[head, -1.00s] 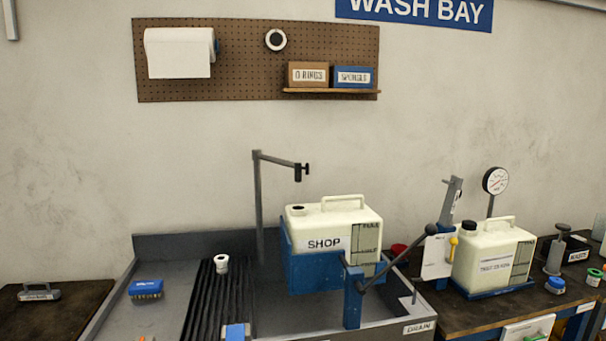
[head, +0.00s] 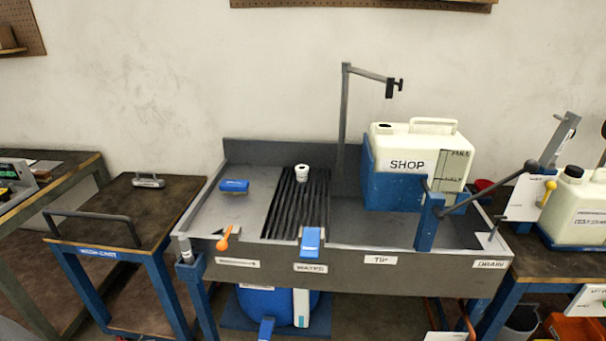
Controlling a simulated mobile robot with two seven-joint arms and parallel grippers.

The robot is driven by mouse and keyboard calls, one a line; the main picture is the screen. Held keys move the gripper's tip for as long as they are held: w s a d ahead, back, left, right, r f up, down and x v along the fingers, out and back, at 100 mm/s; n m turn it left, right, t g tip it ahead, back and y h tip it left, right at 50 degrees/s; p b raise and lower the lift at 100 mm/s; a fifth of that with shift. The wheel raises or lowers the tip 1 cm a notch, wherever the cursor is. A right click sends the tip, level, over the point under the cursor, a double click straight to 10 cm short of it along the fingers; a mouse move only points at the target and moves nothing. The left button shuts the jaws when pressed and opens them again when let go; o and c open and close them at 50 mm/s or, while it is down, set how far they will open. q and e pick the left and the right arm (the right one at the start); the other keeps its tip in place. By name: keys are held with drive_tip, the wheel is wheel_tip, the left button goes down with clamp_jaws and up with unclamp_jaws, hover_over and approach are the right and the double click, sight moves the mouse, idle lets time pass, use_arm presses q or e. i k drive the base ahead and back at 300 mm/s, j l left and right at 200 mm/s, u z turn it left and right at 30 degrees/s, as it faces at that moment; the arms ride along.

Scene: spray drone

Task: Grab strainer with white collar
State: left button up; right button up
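A small strainer with a white collar (head: 302,170) stands at the back of the black ribbed drain area (head: 296,205) in the grey wash sink. Its lower part is too small to make out. Neither of my grippers is in the head view.
A blue brush (head: 234,186) lies on the sink's left deck. A white SHOP jug (head: 412,150) sits in a blue tilting cradle right of the ribs, with a lever (head: 490,188). A swing-arm post (head: 344,120) rises behind. An orange-handled tool (head: 223,240) and blue pedal (head: 310,240) are at the front edge.

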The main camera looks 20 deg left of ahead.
sight(302, 170)
drive_tip(key=i+l, duration=0.2)
drive_tip(key=l, duration=0.15)
drive_tip(key=i+l+u, duration=0.2)
drive_tip(key=i+l, duration=0.2)
drive_tip(key=l, duration=0.25)
drive_tip(key=i+l, duration=0.15)
drive_tip(key=l, duration=0.2)
